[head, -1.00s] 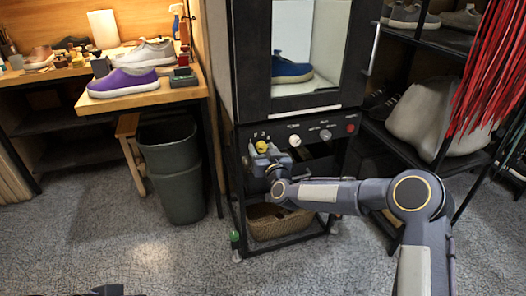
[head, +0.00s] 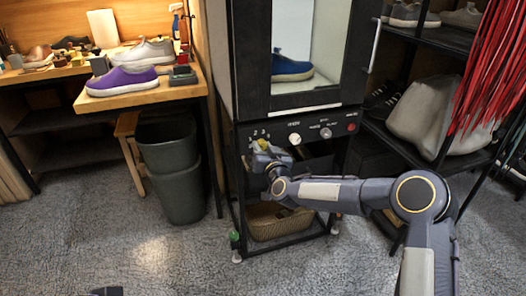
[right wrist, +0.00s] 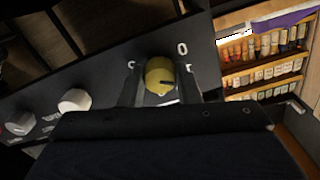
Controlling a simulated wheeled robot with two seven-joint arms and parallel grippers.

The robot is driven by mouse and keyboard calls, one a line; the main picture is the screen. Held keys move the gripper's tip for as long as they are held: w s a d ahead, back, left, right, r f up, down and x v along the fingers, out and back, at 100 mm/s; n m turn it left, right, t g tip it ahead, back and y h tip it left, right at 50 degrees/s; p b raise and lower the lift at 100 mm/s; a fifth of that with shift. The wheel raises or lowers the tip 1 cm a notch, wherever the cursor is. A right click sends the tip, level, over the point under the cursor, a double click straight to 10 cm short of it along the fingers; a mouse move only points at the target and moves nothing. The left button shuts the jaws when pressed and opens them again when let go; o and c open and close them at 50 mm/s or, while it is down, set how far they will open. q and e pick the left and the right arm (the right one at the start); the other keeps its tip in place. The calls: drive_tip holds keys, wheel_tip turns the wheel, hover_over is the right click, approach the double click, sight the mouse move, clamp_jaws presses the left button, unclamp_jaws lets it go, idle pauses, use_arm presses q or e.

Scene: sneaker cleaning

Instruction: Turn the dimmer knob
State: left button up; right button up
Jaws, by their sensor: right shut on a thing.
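The yellow dimmer knob (right wrist: 159,76) is on the dark control panel (right wrist: 105,75) of the cabinet. It has a dark pointer mark, and pale numbers stand around it. In the head view the knob (head: 263,144) is partly hidden by my right gripper. My right gripper (right wrist: 160,84) is shut on the knob, with one finger on each side of it. It reaches in from the right in the head view (head: 264,150). At the bottom left of the head view, a small dark part that may be my left gripper shows; its fingers cannot be made out.
A basket (head: 265,222) stands on the shelf below. Green bins (head: 180,190) and a workbench with shoes are to the left; a shoe rack is to the right.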

drive_tip(key=m+b, duration=0.3)
drive_tip(key=m, duration=0.1)
drive_tip(key=shift+f, duration=0.2)
drive_tip(key=shift+r+m+b, duration=0.1)
drive_tip(key=shift+m+b, duration=1.05)
drive_tip(key=shift+m, duration=0.35)
drive_tip(key=o, duration=1)
drive_tip(key=shift+r, duration=0.1)
